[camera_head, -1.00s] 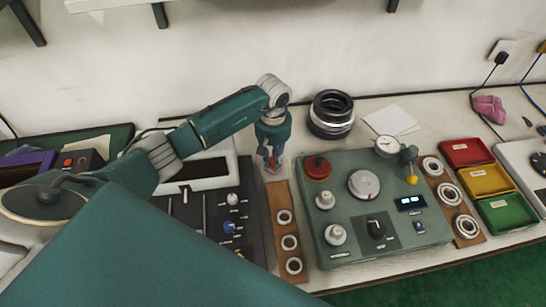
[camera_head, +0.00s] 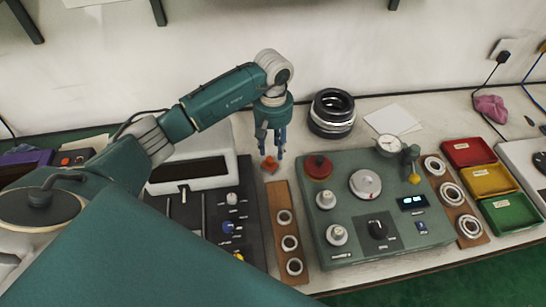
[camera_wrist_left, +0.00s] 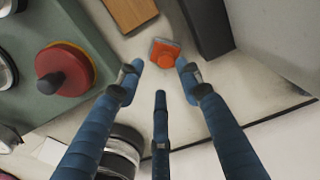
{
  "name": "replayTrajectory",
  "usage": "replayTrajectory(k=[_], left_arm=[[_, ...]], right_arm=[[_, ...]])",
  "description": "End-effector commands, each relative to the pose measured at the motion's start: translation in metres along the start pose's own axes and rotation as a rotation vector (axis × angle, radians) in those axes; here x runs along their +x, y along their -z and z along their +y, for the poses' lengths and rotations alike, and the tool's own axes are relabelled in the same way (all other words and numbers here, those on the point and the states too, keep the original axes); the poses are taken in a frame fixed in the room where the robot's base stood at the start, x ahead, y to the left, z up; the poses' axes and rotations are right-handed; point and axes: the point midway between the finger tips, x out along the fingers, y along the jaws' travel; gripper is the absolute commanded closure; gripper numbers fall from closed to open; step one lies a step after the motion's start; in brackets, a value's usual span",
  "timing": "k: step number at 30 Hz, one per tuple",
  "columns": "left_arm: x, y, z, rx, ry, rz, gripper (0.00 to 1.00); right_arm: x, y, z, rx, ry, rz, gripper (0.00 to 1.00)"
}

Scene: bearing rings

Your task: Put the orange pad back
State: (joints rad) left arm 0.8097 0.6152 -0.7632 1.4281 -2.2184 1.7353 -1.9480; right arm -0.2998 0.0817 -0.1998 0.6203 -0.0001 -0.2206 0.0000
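The orange pad (camera_head: 270,163) lies on the pale bench top, just behind the far end of the left wooden ring board (camera_head: 281,205). It also shows in the left wrist view (camera_wrist_left: 164,53) as a small orange block, apart from the fingers. My left gripper (camera_head: 270,154) hangs just above the pad, fingers pointing down. In the left wrist view its blue fingers (camera_wrist_left: 160,75) are spread, with nothing between them. My right gripper is not in view.
A green test box (camera_head: 345,255) with a red knob (camera_head: 318,167) stands right of the pad. A dark control panel (camera_head: 262,245) is to the left. Stacked black and silver rings (camera_head: 332,113) stand behind. Red, yellow and green trays (camera_head: 509,213) are at the far right.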

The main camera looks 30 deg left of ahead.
Motion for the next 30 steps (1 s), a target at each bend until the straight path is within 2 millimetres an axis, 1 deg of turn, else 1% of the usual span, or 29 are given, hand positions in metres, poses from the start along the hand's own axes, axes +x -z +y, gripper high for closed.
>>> replayTrajectory(k=[1, 6, 9, 12, 16, 30], left_arm=[[-0.010, 0.002, 0.001, 0.001, -0.002, 0.005, 0.64], [-0.041, 0.001, 0.001, 0.000, -0.001, 0.003, 0.64], [-0.053, 0.000, 0.000, 0.001, -0.001, 0.001, 0.64], [-0.060, 0.000, 0.000, -0.001, 0.001, 0.000, 0.64], [-0.063, -0.001, -0.001, -0.001, 0.002, -0.001, 0.64], [-0.062, -0.001, 0.000, 0.000, 0.001, -0.001, 0.64]], right_arm=[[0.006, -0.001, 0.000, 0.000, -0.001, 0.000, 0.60], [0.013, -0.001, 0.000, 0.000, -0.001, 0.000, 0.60], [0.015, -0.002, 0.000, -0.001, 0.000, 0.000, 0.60], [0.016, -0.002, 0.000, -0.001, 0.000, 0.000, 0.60], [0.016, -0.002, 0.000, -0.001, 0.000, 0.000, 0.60], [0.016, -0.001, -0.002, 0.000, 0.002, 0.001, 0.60]])
